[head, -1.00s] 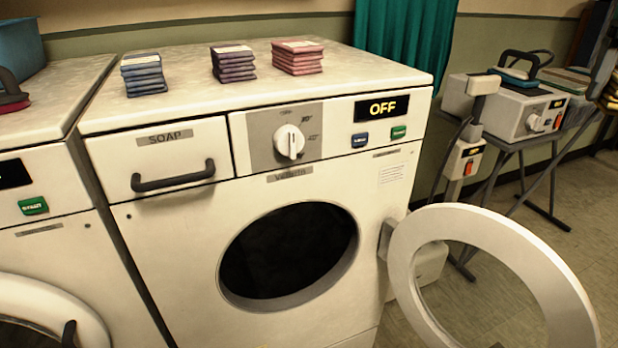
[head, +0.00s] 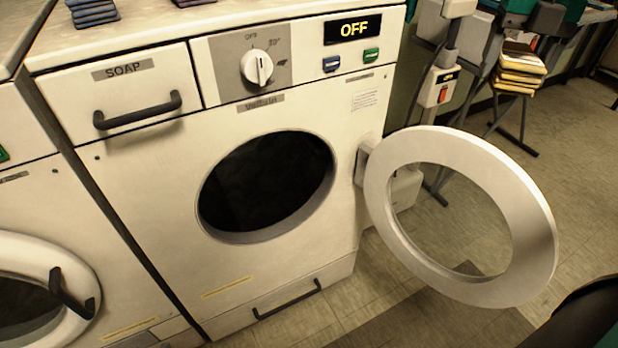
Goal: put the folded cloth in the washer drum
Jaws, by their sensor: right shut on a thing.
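The folded cloth (head: 521,76) is a yellow, layered stack with a pale top, at the upper right in the head view. My right gripper (head: 517,50) is shut on it from above and holds it in the air, to the right of the washer and beyond the open door in the picture. The white washer (head: 170,205) reads OFF, and its round drum opening (head: 262,185) is dark inside. The cloth is well apart from the opening. The washer door (head: 540,235), a white ring, stands open to the right. My left gripper is not in view.
A second washer (head: 90,230) with a closed round door (head: 85,290) stands on the left. Folded stacks (head: 92,12) sit on the washer top. A control box (head: 438,87) is behind the open door. The front floor (head: 300,325) looks clear.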

